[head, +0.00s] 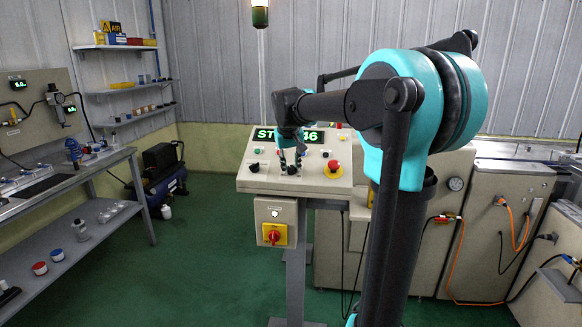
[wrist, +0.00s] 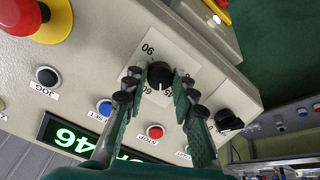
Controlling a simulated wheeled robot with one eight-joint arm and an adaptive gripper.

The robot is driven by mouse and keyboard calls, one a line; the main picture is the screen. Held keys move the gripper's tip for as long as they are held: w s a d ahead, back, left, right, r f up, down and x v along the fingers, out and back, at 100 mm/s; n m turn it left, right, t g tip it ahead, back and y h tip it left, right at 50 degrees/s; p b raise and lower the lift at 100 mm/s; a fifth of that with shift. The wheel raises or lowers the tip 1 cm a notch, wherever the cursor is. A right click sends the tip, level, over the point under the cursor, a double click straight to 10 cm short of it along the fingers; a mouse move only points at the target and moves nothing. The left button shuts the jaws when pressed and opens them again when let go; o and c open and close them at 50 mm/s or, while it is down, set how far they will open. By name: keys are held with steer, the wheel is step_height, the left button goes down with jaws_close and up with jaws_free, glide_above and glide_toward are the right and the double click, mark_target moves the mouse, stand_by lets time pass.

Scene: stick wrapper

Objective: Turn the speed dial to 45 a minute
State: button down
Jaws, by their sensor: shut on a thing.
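The speed dial (wrist: 160,73) is a black knob on a pale plate with printed numbers around it; 90 and 60 are readable, the figure near the pointer is partly covered. Its white pointer line faces the lower edge of the wrist picture. My gripper (wrist: 160,84) has one finger on each side of the knob and is shut on it. In the head view my gripper (head: 291,162) reaches down to the sloped control panel (head: 262,183). The green display (wrist: 72,137) shows 46 at its end; in the head view the arm hides its middle.
A red emergency button on yellow (wrist: 38,14), a black selector knob (wrist: 228,121), a red STOP button (wrist: 155,131), a blue RESET button (wrist: 105,107) and a black JOG button (wrist: 47,76) surround the dial. A red-yellow switch (head: 274,235) sits below the panel.

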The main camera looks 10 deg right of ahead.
steer(key=n, duration=0.4)
steer(key=shift+n+h, duration=0.3)
stand_by(0.3)
steer(key=c, duration=1.2)
jaws_free()
steer(key=v, duration=1.2)
steer(key=shift+w, duration=0.1)
